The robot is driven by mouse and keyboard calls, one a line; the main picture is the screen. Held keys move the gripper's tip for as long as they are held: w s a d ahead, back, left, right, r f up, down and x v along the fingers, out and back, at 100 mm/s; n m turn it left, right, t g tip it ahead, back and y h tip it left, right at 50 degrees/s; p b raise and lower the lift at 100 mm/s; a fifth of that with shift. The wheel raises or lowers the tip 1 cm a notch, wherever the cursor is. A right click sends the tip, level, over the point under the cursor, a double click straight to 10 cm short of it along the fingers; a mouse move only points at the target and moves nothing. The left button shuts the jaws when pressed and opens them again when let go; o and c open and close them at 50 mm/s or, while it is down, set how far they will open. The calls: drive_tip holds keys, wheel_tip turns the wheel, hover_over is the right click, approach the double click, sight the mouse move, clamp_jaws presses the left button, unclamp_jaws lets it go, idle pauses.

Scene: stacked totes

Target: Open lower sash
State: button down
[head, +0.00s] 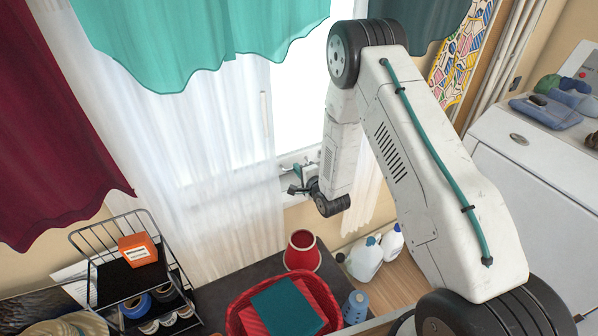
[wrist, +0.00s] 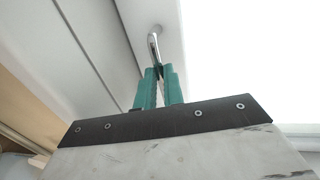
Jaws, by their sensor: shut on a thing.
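The lower sash of the window shows in the head view as a white bottom rail (head: 290,160) with bright glass above it. In the wrist view a small curved metal handle (wrist: 153,46) stands out from the white sash surface (wrist: 138,20). My gripper (wrist: 160,72) has its teal fingers shut on the lower end of this handle. In the head view my gripper (head: 299,180) is at the sash's bottom rail, right of the sheer curtain. The handle itself is too small to make out there, and my arm hides the window's right part.
A white sheer curtain (head: 215,140) hangs just left of my gripper, below a teal valance (head: 190,35). Below stand a red lampshade-like object (head: 302,250), a red basket (head: 240,308) and white bottles (head: 365,262). A white appliance (head: 540,170) is at right.

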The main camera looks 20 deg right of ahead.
wheel_tip(320, 180, up, 21)
idle(0.4)
drive_tip(key=c, duration=1.5)
unclamp_jaws()
drive_tip(key=shift+f, duration=0.1)
drive_tip(key=v, duration=0.7)
drive_tip(key=shift+s, duration=0.4)
drive_tip(key=shift+d, duration=0.1)
